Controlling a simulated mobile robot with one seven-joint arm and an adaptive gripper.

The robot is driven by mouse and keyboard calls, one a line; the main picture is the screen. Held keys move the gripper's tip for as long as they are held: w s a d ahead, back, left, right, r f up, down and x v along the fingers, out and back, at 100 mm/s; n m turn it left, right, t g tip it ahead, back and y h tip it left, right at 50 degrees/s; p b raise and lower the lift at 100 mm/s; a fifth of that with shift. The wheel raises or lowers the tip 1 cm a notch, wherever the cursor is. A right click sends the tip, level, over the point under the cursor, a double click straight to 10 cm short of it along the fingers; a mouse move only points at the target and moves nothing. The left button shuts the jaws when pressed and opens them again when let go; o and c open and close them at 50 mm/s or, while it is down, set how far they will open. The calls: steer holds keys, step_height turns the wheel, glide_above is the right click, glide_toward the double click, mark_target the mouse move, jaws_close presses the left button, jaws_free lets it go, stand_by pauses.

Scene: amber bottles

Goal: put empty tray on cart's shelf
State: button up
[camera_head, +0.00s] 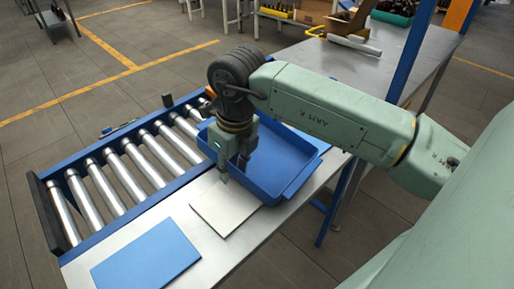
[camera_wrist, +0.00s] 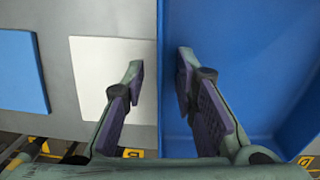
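The blue tray (camera_head: 297,187) sits on the metal table, partly over the edge of a white square; it looks empty where I can see inside. My gripper (camera_head: 233,172) is at the tray's left wall, pointing down. In the wrist view, my gripper (camera_wrist: 160,70) is open, with one finger on each side of the wall of the tray (camera_wrist: 262,65). Gaps show between the fingers and the wall. The arm hides part of the tray in the head view. I cannot clearly identify the cart's shelf; a cart-like metal frame (camera_head: 50,17) stands at the far left back.
A roller conveyor (camera_head: 130,165) runs along the table's left side. A white square (camera_head: 222,208) and a blue square (camera_head: 146,260) lie on the table. A table (camera_head: 325,62) with a cardboard box and other items stands behind, with a blue post (camera_head: 412,50) beside it.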

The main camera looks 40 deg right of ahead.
jaws_close()
steer(key=shift+r, duration=0.1)
stand_by(0.6)
